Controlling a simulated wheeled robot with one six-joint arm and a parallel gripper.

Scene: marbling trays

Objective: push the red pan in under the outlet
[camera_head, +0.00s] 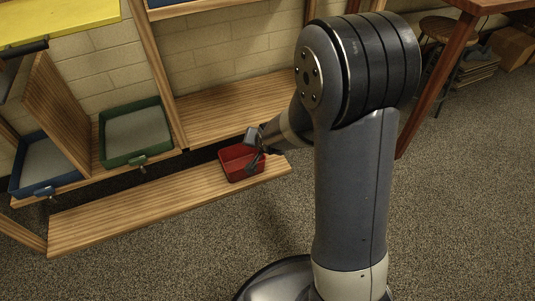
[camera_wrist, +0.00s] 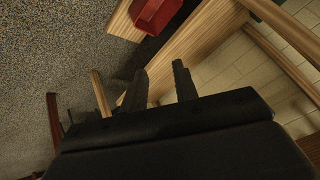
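The red pan (camera_head: 230,172) sits on a low wooden plank, near its right end. In the wrist view the red pan (camera_wrist: 155,16) is at the top edge, partly cut off, beyond my fingertips. My gripper (camera_head: 256,160) is at the pan's right side in the head view; whether it touches the pan I cannot tell. In the wrist view my gripper (camera_wrist: 159,66) shows two dark fingers apart with nothing between them. A small outlet (camera_head: 141,160) is on the front of the green tray, left of the pan. Another outlet (camera_head: 44,192) is on the blue tray.
The green tray (camera_head: 137,105) and blue tray (camera_head: 19,157) stand on a wooden shelf behind the low plank (camera_head: 150,208). Upright wooden dividers separate the bays. A yellow tray (camera_head: 60,27) is at upper left. The plank left of the pan is clear.

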